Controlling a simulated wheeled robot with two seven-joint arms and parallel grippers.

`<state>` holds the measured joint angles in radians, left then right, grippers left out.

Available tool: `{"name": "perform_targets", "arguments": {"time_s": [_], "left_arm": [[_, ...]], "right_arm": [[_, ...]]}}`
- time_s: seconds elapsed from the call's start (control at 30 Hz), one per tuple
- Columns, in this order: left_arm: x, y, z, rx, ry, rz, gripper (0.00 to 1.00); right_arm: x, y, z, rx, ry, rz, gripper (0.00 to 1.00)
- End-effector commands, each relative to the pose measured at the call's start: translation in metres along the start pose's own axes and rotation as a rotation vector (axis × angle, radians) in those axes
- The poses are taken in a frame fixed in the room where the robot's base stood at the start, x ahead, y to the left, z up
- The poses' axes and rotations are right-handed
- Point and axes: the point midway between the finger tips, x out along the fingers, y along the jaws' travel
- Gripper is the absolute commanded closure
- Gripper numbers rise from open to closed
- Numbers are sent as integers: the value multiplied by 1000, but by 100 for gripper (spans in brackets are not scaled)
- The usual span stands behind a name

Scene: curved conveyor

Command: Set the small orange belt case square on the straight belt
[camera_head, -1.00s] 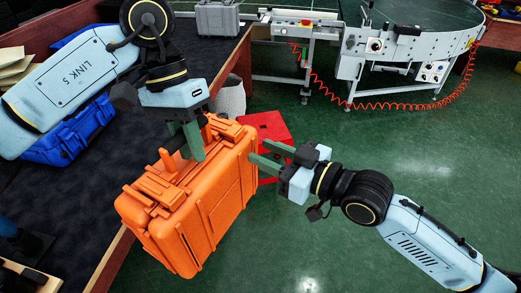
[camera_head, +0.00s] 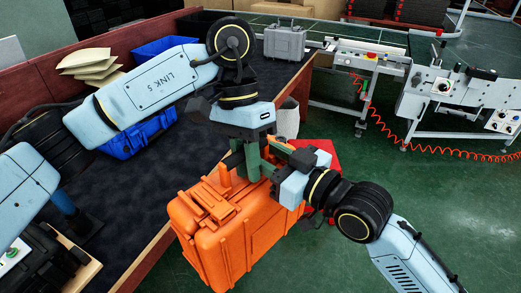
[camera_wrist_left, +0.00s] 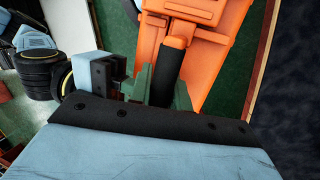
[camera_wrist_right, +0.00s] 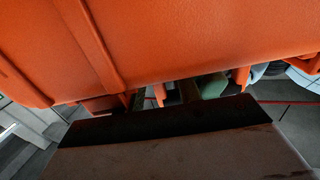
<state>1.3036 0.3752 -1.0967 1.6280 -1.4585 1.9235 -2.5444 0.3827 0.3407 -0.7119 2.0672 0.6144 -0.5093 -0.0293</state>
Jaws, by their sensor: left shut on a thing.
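The orange case (camera_head: 232,232) hangs at the table's front edge, tilted, with its handle side up. My left gripper (camera_head: 255,165) is shut on its black handle; the handle also shows between the green fingers in the left wrist view (camera_wrist_left: 172,62). My right gripper (camera_head: 275,158) is beside the case's top, close to the left fingers, which overlap it in the head view. In the right wrist view the orange shell (camera_wrist_right: 180,40) fills the upper part and mostly hides the fingers, so their opening is unclear. A straight belt section (camera_head: 350,48) stands at the back.
A grey case (camera_head: 285,40) stands at the back beside the straight section. The conveyor machine (camera_head: 455,95) with a red coiled cable is at right. A red box (camera_head: 322,155) is behind the right gripper. Green floor is open at right.

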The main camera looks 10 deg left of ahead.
Motion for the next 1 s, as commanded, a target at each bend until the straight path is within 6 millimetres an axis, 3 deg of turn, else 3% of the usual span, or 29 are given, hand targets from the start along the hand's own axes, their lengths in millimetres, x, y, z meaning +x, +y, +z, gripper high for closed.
{"name": "perform_targets", "arguments": {"time_s": [0.2,0.47,0.73,1.0], "left_arm": [[-2,1,0,2,4,1,100],[-2,1,0,2,4,1,100],[-2,1,0,2,5,0,100],[-2,1,-1,0,7,0,100]], "right_arm": [[14,0,-1,-2,1,0,66],[15,0,0,-2,0,0,66],[14,-1,0,-1,0,-1,100],[14,-2,0,0,1,-4,100]]}}
